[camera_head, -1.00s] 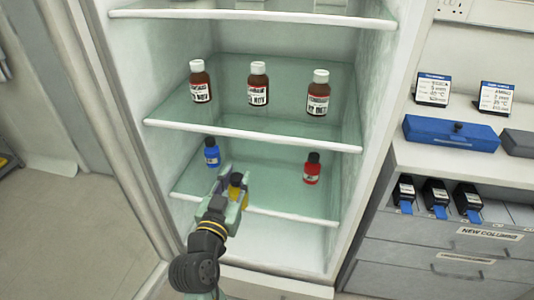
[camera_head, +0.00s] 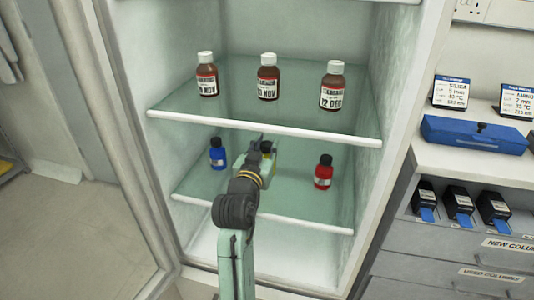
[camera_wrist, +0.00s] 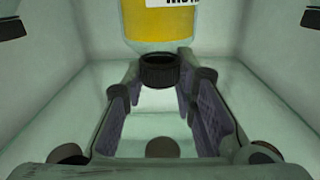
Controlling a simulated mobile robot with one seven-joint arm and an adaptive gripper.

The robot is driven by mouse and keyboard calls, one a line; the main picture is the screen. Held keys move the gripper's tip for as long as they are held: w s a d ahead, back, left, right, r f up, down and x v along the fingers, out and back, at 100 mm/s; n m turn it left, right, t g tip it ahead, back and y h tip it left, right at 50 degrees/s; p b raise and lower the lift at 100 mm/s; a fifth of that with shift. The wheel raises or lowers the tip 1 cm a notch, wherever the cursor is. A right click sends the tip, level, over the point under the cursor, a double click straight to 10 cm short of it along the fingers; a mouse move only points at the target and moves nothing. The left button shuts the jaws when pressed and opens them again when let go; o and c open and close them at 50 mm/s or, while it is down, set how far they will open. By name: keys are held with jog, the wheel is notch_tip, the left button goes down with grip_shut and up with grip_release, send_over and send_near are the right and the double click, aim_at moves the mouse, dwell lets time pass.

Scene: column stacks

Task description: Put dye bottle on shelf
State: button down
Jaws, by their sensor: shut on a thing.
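My gripper (camera_head: 258,160) reaches into the open cabinet over the lower glass shelf (camera_head: 290,208). It is shut on a yellow dye bottle (camera_wrist: 160,28) with a black cap, between a blue bottle (camera_head: 218,155) on the left and a red bottle (camera_head: 323,173) on the right. In the wrist view, the black cap (camera_wrist: 158,71) sits between the fingertips, and part of a white label shows on the body. In the head view, the gripper hides most of the yellow bottle (camera_head: 268,158). I cannot tell whether its base touches the shelf.
The upper shelf (camera_head: 265,128) lies just above my gripper and carries brown bottles (camera_head: 268,78) with white caps. The cabinet side walls bound the space. To the right, a counter holds a blue case (camera_head: 473,134) and label cards, with black cartridges (camera_head: 458,201) below.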

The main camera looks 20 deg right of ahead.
aim_at(267, 156)
jog(key=shift+w+d, duration=0.25)
jog(key=shift+f, duration=1.75)
jog(key=shift+f, duration=0.2)
jog(key=c, duration=1.3)
grip_release()
jog(key=shift+r, duration=0.1)
